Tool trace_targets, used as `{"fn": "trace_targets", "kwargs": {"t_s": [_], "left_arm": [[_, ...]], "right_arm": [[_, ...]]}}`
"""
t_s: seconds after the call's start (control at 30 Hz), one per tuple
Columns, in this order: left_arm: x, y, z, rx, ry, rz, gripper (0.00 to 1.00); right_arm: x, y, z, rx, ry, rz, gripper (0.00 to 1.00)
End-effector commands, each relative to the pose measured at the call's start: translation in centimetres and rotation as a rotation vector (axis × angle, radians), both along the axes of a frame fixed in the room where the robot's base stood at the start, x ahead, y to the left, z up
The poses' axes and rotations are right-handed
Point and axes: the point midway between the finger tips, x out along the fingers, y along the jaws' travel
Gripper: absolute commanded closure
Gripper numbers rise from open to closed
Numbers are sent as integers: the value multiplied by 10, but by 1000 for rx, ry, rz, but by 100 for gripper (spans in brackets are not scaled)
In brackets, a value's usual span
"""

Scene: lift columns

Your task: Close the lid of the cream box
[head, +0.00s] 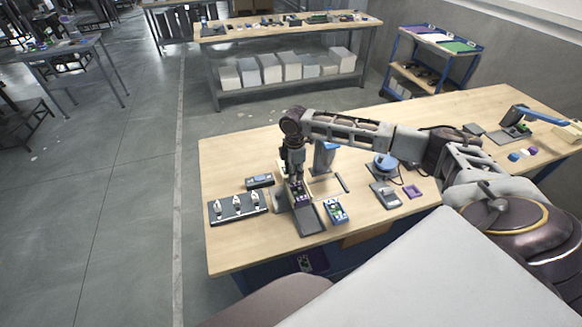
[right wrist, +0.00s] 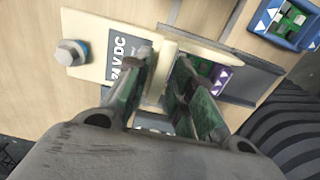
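The cream box shows in the right wrist view as a cream plate (right wrist: 91,32) with a dark "24 V DC" label. A raised cream edge (right wrist: 167,50) stands beside it, and I cannot tell whether this is the lid or a wall. My right gripper (right wrist: 164,64) points down over it, its dark green fingers apart on either side of the raised edge. Contact cannot be made out. In the head view my right gripper (head: 296,183) hides most of the box. My left gripper is not in view.
A dark grey tray (head: 308,218) lies in front of the gripper. A blue bin with green contents (head: 337,211) is to its right. A black fixture (head: 220,214) with several light pieces is to the left. A grey device (head: 385,194) and purple frame (head: 414,191) lie farther right.

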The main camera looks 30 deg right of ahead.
Motion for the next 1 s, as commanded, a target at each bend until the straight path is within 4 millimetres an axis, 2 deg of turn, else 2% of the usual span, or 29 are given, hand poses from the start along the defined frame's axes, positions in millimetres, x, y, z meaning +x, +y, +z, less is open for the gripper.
{"fn": "trace_targets", "kwargs": {"t_s": [0.03,0.13,0.17,0.47,1.0], "left_arm": [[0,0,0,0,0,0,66],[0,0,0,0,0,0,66],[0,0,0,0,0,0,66],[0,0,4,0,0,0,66],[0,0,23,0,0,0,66]], "right_arm": [[0,0,0,0,0,0,87],[0,0,0,0,0,0,100],[0,0,0,0,0,0,100],[-3,0,1,0,0,0,100],[-23,5,1,-1,2,1,100]]}}
